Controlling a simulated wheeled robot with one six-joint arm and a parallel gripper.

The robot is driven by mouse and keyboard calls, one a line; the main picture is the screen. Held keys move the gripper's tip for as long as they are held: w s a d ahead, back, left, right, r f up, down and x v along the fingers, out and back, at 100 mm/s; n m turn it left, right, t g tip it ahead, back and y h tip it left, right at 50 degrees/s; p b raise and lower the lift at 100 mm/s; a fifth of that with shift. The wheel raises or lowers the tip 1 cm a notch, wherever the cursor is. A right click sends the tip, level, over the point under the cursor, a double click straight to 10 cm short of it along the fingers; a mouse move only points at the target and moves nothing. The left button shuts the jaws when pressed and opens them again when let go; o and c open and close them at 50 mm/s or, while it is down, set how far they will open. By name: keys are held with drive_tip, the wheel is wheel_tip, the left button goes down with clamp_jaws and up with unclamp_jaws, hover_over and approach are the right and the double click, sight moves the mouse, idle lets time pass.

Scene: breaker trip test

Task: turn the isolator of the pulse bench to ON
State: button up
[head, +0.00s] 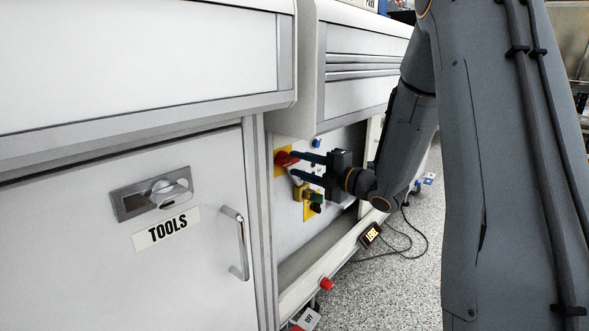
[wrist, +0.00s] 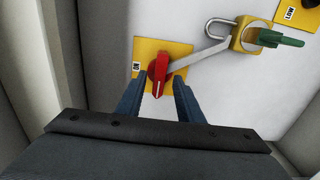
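The red rotary isolator handle (wrist: 159,76) sits on a yellow plate (wrist: 180,52) on a pale panel. Its white line points toward the bottom of the wrist view. A small label, apparently reading ON, is at the plate's left edge. In the head view the red handle (head: 285,158) is at the fingertips. My gripper (wrist: 160,82) is open, with one finger on each side of the handle and visible gaps between. A grey strip (wrist: 195,57) runs from the handle to a yellow padlock (wrist: 244,38) with a green key (wrist: 280,39). My gripper also shows in the head view (head: 292,164).
Another yellow plate (wrist: 296,12) lies beyond the padlock. A TOOLS cabinet (head: 90,250) with a bar handle (head: 235,243) stands at the left. A bench overhang (head: 365,95) is above the panel. A lit box (head: 369,235) with cables and a tag reading OFF (head: 308,319) are low down.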

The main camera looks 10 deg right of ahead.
drive_tip(key=shift+x, duration=1.1)
clamp_jaws()
